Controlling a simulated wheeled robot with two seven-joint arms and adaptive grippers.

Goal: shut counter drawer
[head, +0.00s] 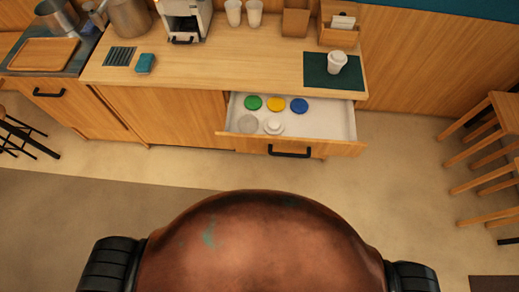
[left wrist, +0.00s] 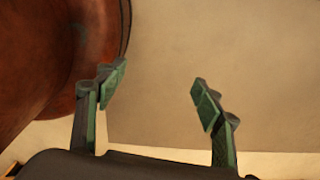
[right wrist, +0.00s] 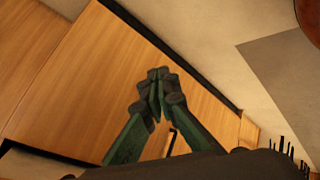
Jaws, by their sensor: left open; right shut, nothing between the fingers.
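The counter drawer (head: 335,122) stands pulled out from the right part of the wooden counter in the head view. Its white inside shows, and its front carries a black bar handle (head: 290,152). Neither gripper shows in the head view. In the left wrist view my left gripper (left wrist: 158,85) is open and empty, with bare floor behind it. In the right wrist view my right gripper (right wrist: 157,85) is shut with nothing in it, in front of wooden panels. A dark piece partly hidden behind its fingers may be a handle; I cannot tell.
Green (head: 253,102), yellow (head: 276,103) and blue (head: 299,105) lids and paler round pieces lie in the drawer. A white cup (head: 337,61) stands on a dark green mat (head: 316,76) above. Wooden stools (head: 490,130) stand at the right. Floor before the drawer is clear.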

